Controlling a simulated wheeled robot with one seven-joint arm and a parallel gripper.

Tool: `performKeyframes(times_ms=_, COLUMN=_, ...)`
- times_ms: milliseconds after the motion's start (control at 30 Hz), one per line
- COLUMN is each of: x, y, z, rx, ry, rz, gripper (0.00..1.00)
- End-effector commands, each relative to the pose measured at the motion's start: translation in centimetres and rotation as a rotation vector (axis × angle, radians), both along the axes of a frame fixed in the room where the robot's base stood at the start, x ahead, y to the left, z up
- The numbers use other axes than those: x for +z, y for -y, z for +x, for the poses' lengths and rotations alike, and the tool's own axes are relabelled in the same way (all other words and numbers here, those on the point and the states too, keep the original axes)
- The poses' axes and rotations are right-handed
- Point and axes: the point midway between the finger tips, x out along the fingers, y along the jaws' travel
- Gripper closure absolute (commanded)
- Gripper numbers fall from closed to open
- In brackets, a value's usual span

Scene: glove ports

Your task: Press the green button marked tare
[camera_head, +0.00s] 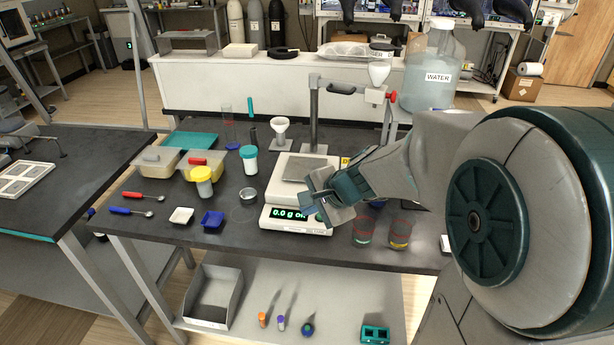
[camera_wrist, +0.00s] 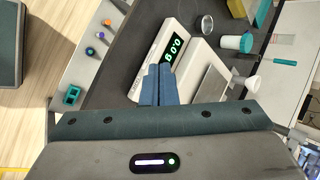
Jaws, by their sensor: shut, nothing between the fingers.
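The white balance (camera_head: 283,222) stands on the dark bench. Its green-lit display (camera_head: 289,214) reads 0.0 g and its square grey pan (camera_head: 302,168) is empty. My gripper (camera_head: 314,205) is at the right end of the balance's front panel, fingers together and empty. In the wrist view the closed blue fingers (camera_wrist: 158,70) overlap the balance (camera_wrist: 183,38) beside the end of its display (camera_wrist: 173,51).
Two tinted glass vessels (camera_head: 398,234) stand close right of the balance, below my arm. A metal cup (camera_head: 248,196), a blue weighing boat (camera_head: 212,220) and a white one (camera_head: 181,215) lie to its left. A stand with a funnel (camera_head: 314,120) rises behind.

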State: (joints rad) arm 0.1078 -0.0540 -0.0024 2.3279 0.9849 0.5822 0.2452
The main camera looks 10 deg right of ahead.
Motion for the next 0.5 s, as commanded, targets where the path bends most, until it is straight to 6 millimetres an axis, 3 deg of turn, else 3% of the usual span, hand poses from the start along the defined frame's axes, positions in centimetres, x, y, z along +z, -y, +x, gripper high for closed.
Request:
performKeyframes(times_ms=100, x=0.9, y=1.6, z=4.0, rx=-0.251, ry=-0.037, rz=0.147, gripper=1.00)
performKeyframes(times_ms=200, x=0.7, y=3.1, z=6.4, rx=-0.425, ry=-0.063, rz=0.244, gripper=1.00)
performKeyframes(times_ms=333, x=0.2, y=4.7, z=8.3, rx=-0.588, ry=-0.087, rz=0.325, gripper=1.00)
performKeyframes(times_ms=500, x=-0.2, y=5.5, z=9.2, rx=-0.672, ry=-0.099, rz=0.368, gripper=1.00)
